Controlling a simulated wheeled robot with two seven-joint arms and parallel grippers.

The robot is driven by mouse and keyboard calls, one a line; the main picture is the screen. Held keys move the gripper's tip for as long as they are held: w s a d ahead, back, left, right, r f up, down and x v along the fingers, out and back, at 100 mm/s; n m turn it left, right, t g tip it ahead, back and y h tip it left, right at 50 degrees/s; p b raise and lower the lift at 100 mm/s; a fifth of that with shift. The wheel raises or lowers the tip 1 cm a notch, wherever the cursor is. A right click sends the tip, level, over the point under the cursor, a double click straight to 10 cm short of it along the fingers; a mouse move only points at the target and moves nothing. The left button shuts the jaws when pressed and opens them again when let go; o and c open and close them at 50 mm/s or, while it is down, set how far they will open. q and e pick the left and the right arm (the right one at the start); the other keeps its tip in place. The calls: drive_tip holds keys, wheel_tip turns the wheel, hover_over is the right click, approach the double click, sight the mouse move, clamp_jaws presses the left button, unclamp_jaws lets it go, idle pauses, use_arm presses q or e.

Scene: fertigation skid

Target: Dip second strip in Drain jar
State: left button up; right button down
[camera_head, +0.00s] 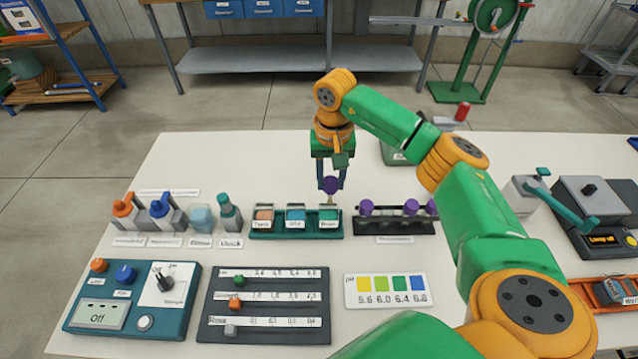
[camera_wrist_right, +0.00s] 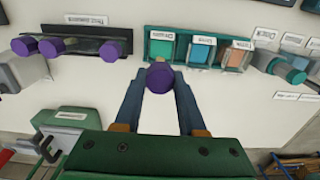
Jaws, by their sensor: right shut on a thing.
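My right gripper (camera_head: 331,187) is shut on a purple-headed strip (camera_head: 330,184), which also shows between the fingers in the right wrist view (camera_wrist_right: 159,76). A short pale part of the strip points down at the Drain jar (camera_head: 328,223). I cannot tell whether its tip is inside the jar. The Drain jar is the rightmost of three in a green rack (camera_head: 297,236) and has teal contents; in the right wrist view it is at the rack's left end (camera_wrist_right: 161,48). Three other purple-headed strips stand in a dark holder (camera_head: 394,227) to the right, with a gap between them. My left gripper is not in view.
Left of the jar rack stand orange, blue and teal bottles (camera_head: 160,210). In front are a control box (camera_head: 130,300), a slider board (camera_head: 268,305) and a pH colour card (camera_head: 386,291). A grey device (camera_head: 590,205) stands at the right. The table behind the jar rack is mostly clear.

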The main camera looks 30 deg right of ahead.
sight(329, 202)
drive_tip(key=shift+f+b, duration=0.6)
drive_tip(key=shift+f, duration=0.2)
wheel_tip(329, 202, down, 7)
drive_tip(key=b, duration=0.5)
drive_tip(key=shift+a+r, duration=0.1)
drive_tip(key=shift+r, duration=0.05)
drive_tip(key=shift+r, duration=0.15)
wheel_tip(329, 202, up, 9)
drive_tip(key=p, duration=0.7)
drive_tip(key=shift+f, duration=0.3)
idle(0.5)
